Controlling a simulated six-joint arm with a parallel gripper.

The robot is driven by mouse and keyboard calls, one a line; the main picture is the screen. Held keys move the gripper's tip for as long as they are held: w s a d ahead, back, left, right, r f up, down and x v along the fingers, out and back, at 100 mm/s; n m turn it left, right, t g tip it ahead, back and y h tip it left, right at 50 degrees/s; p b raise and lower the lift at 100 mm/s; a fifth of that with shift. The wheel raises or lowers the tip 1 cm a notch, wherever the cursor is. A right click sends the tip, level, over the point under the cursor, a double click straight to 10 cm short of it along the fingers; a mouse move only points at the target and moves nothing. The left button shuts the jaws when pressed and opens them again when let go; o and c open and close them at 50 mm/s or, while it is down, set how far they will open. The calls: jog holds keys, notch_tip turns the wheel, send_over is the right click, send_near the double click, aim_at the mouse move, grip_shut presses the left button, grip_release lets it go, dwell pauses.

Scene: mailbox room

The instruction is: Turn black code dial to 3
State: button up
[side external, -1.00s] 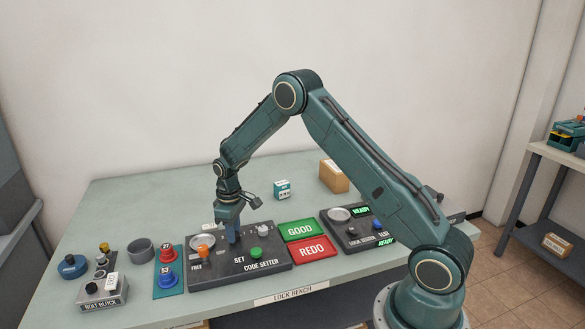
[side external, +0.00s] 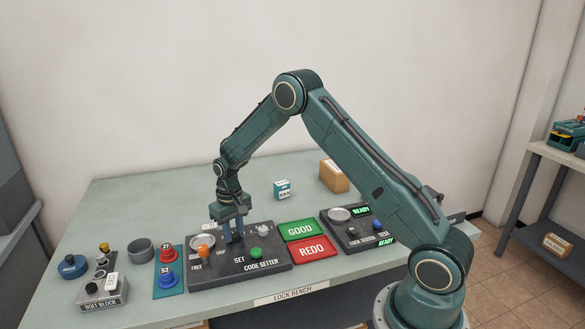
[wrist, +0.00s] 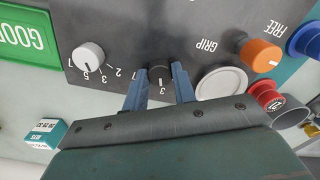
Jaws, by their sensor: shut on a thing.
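The black code dial (wrist: 159,74) is a small dark knob on the dark code setter panel (side external: 215,280). In the wrist view it sits between the two blue fingers of my gripper (wrist: 160,92), with a white mark on it and an upside-down 3 printed just below it. Other digits around it are mostly covered by the fingers. My gripper is shut on the dial, one finger on each side.
A white dial (wrist: 88,56) with digits is beside the black one. An orange knob (side external: 205,251), a pale round plate (wrist: 221,82) and a green button (side external: 256,253) share the panel. GOOD (side external: 300,230) and REDO (side external: 313,248) pads lie to the right.

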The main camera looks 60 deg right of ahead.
aim_at(234, 234)
jog(key=o, duration=1)
notch_tip(234, 234, up, 14)
dwell(0.5)
